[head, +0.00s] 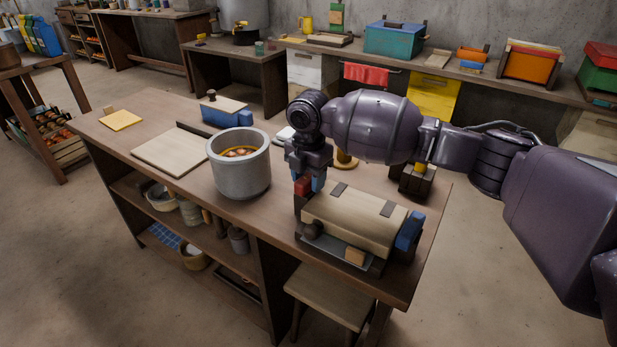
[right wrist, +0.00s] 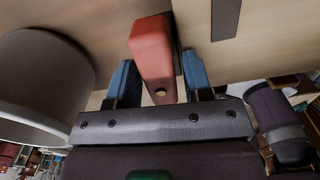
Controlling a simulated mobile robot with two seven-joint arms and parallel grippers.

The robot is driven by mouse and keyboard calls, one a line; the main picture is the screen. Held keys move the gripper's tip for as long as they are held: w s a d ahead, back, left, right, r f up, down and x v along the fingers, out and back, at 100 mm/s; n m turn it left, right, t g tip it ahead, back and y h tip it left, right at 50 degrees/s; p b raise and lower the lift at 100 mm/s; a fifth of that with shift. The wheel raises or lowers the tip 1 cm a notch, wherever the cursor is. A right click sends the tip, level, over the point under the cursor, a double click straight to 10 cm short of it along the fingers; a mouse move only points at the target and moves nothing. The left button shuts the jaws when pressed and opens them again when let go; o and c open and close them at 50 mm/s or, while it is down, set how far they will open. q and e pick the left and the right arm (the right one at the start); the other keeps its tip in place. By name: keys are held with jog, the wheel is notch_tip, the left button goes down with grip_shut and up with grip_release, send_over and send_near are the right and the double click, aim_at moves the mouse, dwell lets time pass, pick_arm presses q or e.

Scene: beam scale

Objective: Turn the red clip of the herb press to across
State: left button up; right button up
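The herb press is a pale wooden box (head: 352,218) with dark strips, on the bench's right front part. Its red clip (head: 302,186) is at the box's left end, just under my right gripper (head: 310,180). In the right wrist view the red clip (right wrist: 153,55) stands between the two blue-padded fingers, which are close on both sides. I cannot tell whether both fingers press on it. A blue clip (head: 409,231) is at the box's right end. My left gripper is not in view.
A grey pot (head: 239,170) stands just left of the press. A pale board (head: 170,152), a yellow tile (head: 121,120) and a blue-and-wood block (head: 222,113) lie farther left. A stool (head: 330,297) is by the bench's front edge.

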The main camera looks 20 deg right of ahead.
jog(key=c, duration=0.7)
jog(key=shift+s+r+m+p, duration=0.1)
jog(key=shift+r+m+p, duration=0.15)
jog(key=shift+m+p, duration=0.3)
jog(key=shift+r+m+p, duration=0.2)
jog(key=shift+m+p, duration=0.85)
jog(key=shift+p, duration=0.1)
jog(key=shift+s+m+p, duration=0.15)
jog(key=shift+m+p, duration=0.7)
jog(key=shift+m, duration=0.05)
jog(key=m+p, duration=0.2)
jog(key=shift+s+m, duration=0.1)
jog(key=shift+m, duration=0.3)
jog(key=m+p, duration=0.3)
jog(key=shift+s+f+m, duration=0.15)
jog(key=shift+m, duration=0.15)
jog(key=m+p, duration=0.3)
jog(key=shift+s+a+f, duration=0.1)
pick_arm(q)
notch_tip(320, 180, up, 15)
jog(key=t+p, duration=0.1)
jog(key=p, duration=0.1)
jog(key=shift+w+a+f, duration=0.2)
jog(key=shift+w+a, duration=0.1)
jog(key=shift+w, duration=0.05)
pick_arm(e)
jog(key=shift+f+m, duration=0.2)
jog(key=shift+m, duration=1.1)
